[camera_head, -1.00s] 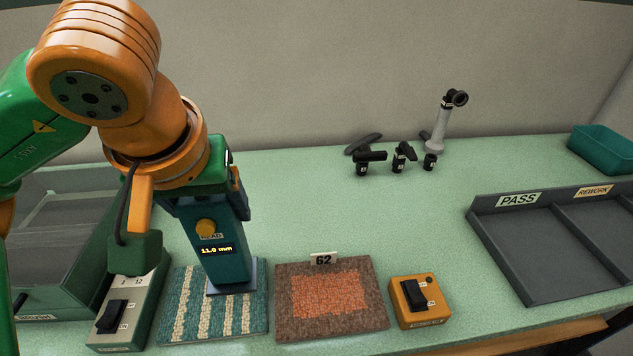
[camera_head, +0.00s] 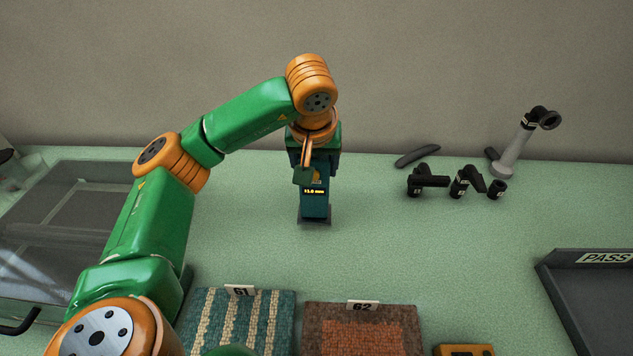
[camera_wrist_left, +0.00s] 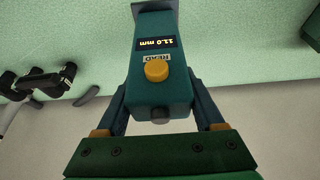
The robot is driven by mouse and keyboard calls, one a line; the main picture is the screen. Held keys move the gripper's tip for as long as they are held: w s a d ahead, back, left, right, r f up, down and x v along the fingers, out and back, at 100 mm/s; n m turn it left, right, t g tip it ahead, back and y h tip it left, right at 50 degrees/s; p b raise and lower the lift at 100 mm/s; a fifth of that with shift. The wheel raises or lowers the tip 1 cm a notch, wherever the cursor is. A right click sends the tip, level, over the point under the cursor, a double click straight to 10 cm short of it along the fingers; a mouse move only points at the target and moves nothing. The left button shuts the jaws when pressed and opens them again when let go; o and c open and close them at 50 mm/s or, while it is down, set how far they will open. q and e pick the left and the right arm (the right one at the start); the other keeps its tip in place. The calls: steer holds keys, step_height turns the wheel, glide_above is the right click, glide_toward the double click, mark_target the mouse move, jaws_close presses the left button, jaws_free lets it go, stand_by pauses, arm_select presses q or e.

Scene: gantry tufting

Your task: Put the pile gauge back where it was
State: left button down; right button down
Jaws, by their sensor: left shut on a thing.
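The pile gauge (camera_head: 315,206) is a teal upright box with a lit display of 11.0 mm and a dark foot plate. It is at the back middle of the green table, behind the carpet samples. My left gripper (camera_head: 313,168) is shut on its upper part from above. My right gripper is not in view.
Striped sample 61 (camera_head: 259,318) and brown-orange sample 62 (camera_head: 318,333) lie at the front. Black tools (camera_head: 425,182) and a grey stand (camera_head: 512,155) are at the back right. A PASS tray (camera_head: 590,285) is at right, a clear-lidded case (camera_head: 70,215) at left. Table around the gauge is clear.

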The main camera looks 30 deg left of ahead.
arm_select(q)
steer(key=x, duration=0.4)
steer(key=shift+s+d+f, duration=0.15)
steer(key=shift+s+f, duration=0.05)
steer(key=shift+s, duration=0.15)
steer(key=shift+w+f, duration=0.15)
jaws_free()
